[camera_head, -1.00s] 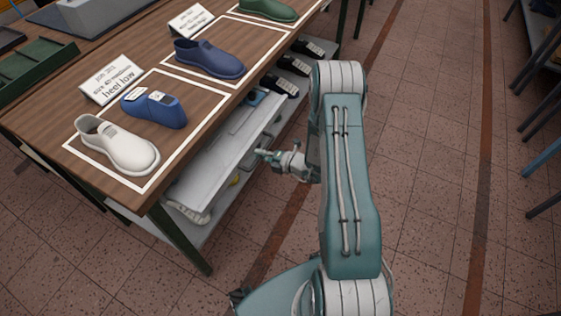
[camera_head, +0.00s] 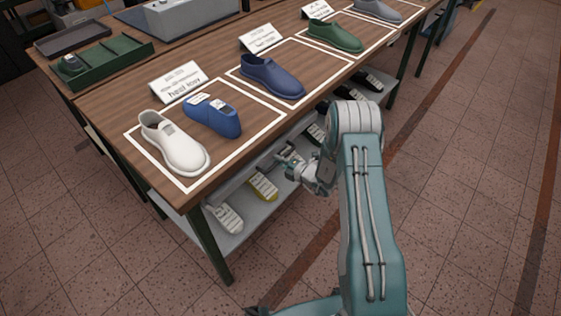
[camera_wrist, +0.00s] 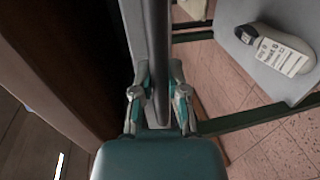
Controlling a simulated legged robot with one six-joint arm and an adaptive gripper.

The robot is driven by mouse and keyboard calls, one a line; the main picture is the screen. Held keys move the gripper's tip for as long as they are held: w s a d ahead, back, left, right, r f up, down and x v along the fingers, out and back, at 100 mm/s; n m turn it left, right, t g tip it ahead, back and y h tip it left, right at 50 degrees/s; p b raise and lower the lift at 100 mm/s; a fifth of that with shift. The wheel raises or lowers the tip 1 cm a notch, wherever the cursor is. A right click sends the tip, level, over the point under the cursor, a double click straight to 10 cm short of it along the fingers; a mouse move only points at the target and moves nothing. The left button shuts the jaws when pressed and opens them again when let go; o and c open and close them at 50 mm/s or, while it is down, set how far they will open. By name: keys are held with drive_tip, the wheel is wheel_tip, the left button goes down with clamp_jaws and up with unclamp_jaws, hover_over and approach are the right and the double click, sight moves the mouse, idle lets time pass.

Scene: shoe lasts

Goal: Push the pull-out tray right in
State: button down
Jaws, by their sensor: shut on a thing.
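The pull-out tray shows in the head view as a thin pale edge (camera_head: 234,182) under the tabletop's front edge. The tabletop hides the rest of it. My gripper (camera_head: 290,158) is at the tray's front, below the table edge. In the wrist view my gripper (camera_wrist: 160,108) is shut on a long dark grey bar (camera_wrist: 160,55) along the tray's front. A lighter grey strip of the tray (camera_wrist: 136,35) lies beside the bar, with a dark gap to its left.
The wooden table (camera_head: 112,112) carries a white last (camera_head: 176,145), blue lasts and a green last inside white outlines, with sign cards. A lower shelf (camera_head: 240,218) holds several lasts with labels; one (camera_wrist: 278,50) shows in the wrist view. The tiled floor at right is clear.

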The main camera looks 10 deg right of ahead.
drive_tip(key=c, duration=0.7)
unclamp_jaws()
drive_tip(key=shift+a+f, duration=0.15)
drive_tip(key=shift+f, duration=0.15)
drive_tip(key=shift+o, duration=0.3)
drive_tip(key=shift+w+a+r, duration=0.1)
drive_tip(key=shift+r, duration=0.05)
drive_tip(key=shift+d, duration=0.2)
drive_tip(key=v, duration=1.1)
drive_tip(key=shift+s, duration=0.4)
drive_tip(key=shift+d, duration=0.1)
